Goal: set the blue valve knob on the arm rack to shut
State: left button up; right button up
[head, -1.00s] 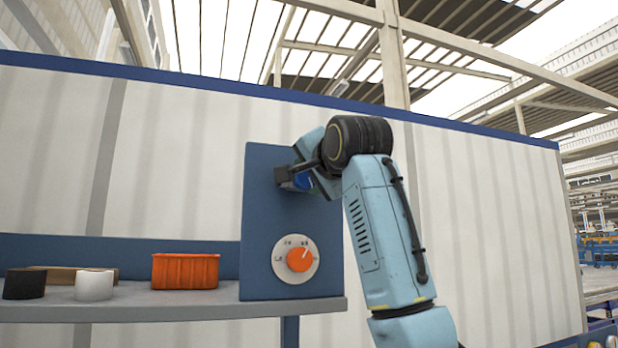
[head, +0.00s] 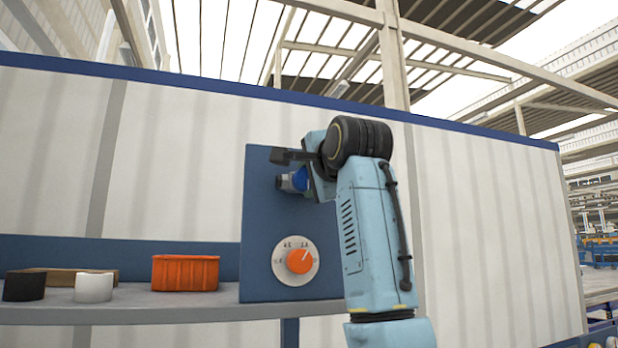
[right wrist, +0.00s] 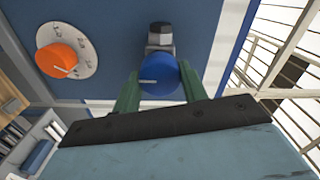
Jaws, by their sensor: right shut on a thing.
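The blue valve knob (head: 300,180) sits high on the blue panel of the rack (head: 262,225), partly hidden behind my right gripper in the head view. My right gripper (head: 292,166) is shut on the knob. In the right wrist view the knob (right wrist: 158,77) is between the two green fingers of my gripper (right wrist: 160,82). A pale mark on the knob points left in that view. A grey valve fitting (right wrist: 160,40) is next to the knob. My left gripper is not in view.
An orange dial (head: 300,261) on a white disc is lower on the same panel. An orange bin (head: 185,272), a white cylinder (head: 94,288) and a black cylinder (head: 24,286) stand on the grey shelf (head: 150,308) to the left. A pale wall stands behind.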

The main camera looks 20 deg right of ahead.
jog(key=o, duration=1)
jog(key=shift+c, duration=0.2)
jog(key=shift+s, duration=0.15)
jog(key=s+b, duration=0.5)
jog(key=s, duration=0.8)
jog(key=shift+d, duration=0.25)
